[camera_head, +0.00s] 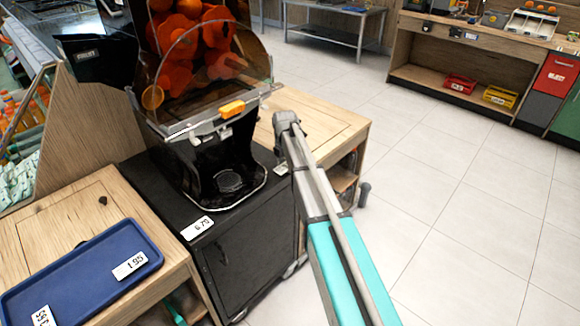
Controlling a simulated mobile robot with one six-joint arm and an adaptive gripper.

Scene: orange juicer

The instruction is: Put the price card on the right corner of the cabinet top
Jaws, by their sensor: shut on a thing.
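My gripper (287,125) is at the far end of my arm, over the right side of the black cabinet (248,262). My arm hides most of its fingers. It is shut on a small white price card (282,168), which shows only in part beside my arm, at the right corner of the cabinet top. I cannot tell whether the card touches the top. Another price card (198,228), reading about 6.75, lies at the front left corner of the cabinet top. The orange juicer (215,165) stands on the cabinet.
A blue tray (75,252) with two price cards sits on the wooden counter (88,205) at left. Another wooden counter (318,122) stands right of the cabinet. Open tiled floor (450,200) lies to the right. Shelving (430,82) stands at the back.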

